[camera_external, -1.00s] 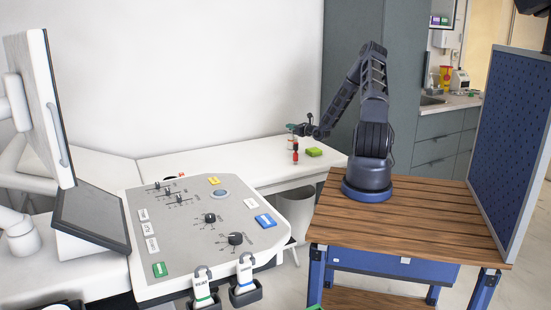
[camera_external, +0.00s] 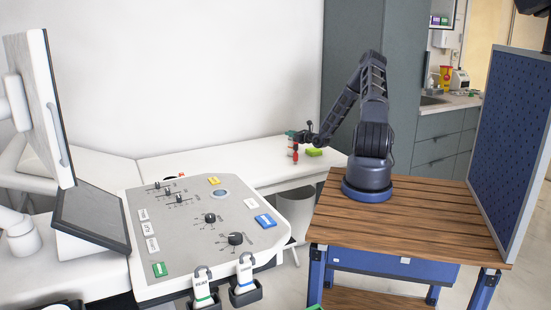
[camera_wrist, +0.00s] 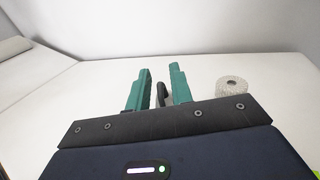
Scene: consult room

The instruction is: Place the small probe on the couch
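My gripper (camera_external: 298,136) is low over the white surface along the back wall, beside an upright red and dark object (camera_external: 295,154). In the wrist view its teal fingers (camera_wrist: 161,88) are apart, with a small dark object (camera_wrist: 162,94) showing between them; I cannot tell whether they touch it. Two white probes stand in holders at the console's front: one with a green band (camera_external: 204,289) and one with a blue band (camera_external: 245,275). I cannot tell which thing is the small probe. No couch is clearly identifiable; the white surface (camera_external: 220,158) may be a worktop.
A green box (camera_external: 314,152) lies right of the gripper. A pale roll (camera_wrist: 232,86) stands right of the fingers. The grey console (camera_external: 185,225) and monitor (camera_external: 45,105) fill the left. A blue pegboard (camera_external: 510,150) stands right of the wooden table (camera_external: 420,225).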

